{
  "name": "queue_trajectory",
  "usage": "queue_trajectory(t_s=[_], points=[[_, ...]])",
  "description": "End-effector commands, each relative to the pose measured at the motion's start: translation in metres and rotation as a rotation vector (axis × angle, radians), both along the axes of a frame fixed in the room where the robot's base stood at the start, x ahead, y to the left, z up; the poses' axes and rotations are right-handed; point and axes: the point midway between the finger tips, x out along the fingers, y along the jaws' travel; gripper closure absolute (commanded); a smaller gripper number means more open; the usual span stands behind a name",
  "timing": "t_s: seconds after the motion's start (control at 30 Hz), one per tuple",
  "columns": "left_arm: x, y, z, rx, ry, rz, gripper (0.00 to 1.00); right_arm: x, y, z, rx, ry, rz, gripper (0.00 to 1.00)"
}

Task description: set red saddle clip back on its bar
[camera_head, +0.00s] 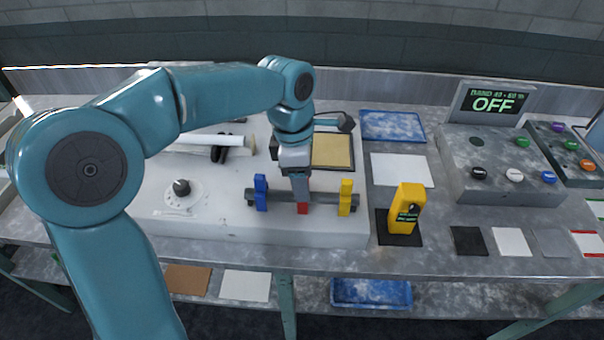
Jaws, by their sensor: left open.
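The dark bar (327,198) lies left to right near the front of the white block. A blue clip (260,192) stands at its left end and a yellow clip (346,197) near its right end. The red saddle clip (303,209) shows between them, at the bar's middle. My left gripper (300,198) points down from above, directly over the red clip, and is open. It hides the clip's upper part, so I cannot tell how the clip sits on the bar or whether the fingers touch it. My right gripper is not in view.
The white block (225,228) carries a dial (182,188) at left and a tan-topped pad (334,152) behind. A yellow handheld device (407,208) stands just right of the block. A grey console (495,165) and a blue tray (392,125) are farther right and back.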

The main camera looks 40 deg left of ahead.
Motion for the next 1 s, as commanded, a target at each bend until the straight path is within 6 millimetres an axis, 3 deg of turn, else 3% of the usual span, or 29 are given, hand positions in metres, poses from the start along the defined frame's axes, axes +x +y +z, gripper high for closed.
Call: queue_trajectory(t_s=[0.17,0.5,0.7,1.0], points=[[0.0,0.002,0.015,0.0,-0.004,0.0,0.48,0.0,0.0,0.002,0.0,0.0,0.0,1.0],[-0.004,0.011,0.102,-0.001,-0.006,0.001,0.48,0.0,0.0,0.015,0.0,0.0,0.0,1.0],[-0.007,0.016,0.143,-0.001,-0.003,-0.001,0.48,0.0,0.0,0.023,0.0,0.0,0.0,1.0],[-0.009,0.019,0.166,-0.001,0.001,0.0,0.48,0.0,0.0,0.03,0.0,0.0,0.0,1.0]])
